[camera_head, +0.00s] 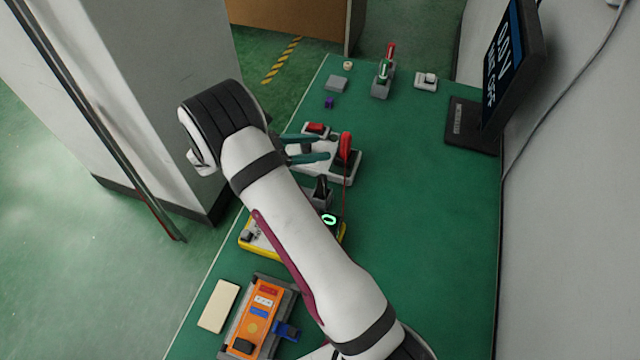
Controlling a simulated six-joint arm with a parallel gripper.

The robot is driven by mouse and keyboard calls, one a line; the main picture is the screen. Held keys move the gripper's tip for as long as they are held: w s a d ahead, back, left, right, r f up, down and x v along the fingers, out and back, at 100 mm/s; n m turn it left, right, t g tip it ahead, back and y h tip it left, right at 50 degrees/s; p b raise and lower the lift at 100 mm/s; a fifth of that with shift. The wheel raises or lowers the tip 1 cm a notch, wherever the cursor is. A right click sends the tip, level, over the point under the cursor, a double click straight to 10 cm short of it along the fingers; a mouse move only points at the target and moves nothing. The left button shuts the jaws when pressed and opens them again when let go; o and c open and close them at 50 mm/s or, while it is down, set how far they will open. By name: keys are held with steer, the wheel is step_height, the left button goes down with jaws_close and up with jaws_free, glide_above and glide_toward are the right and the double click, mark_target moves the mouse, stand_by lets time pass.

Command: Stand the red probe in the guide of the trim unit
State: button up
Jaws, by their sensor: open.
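The trim unit (347,171) is a white block on the green bench near the middle of the view. A red upright piece (346,146), which looks like the red probe, stands at its right side over a dark mount. A thin red lead runs from it toward the yellow meter. I cannot tell how deep it sits in the guide, as its foot is small and dark. My gripper (321,147) has two teal fingers, apart and empty, over the unit. Their tips are just left of the red piece and seem apart from it. My arm and fingers hide part of the unit.
A grey holder (320,196) and a yellow meter (341,230) with a lit ring are partly behind my arm. An orange panel (255,318) lies in front. A red-and-green lever fixture (383,79) stands at the back. A monitor (510,65) is right. The bench's right side is clear.

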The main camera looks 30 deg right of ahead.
steer(key=s+a+r+m+g+y, duration=0.1)
steer(key=s+r+m+g+y, duration=0.1)
steer(key=s+r+m+y, duration=0.45)
steer(key=s+a+r+m+g+y, duration=0.15)
steer(key=s+r+m, duration=0.35)
steer(key=s, duration=0.5)
steer(key=s+a+m+t+y, duration=0.3)
steer(key=s+a+m+y, duration=0.4)
steer(key=s+a+m, duration=0.4)
steer(key=shift+s+a+r+m, duration=0.2)
steer(key=shift+s+a+m, duration=0.25)
steer(key=shift+s, duration=0.55)
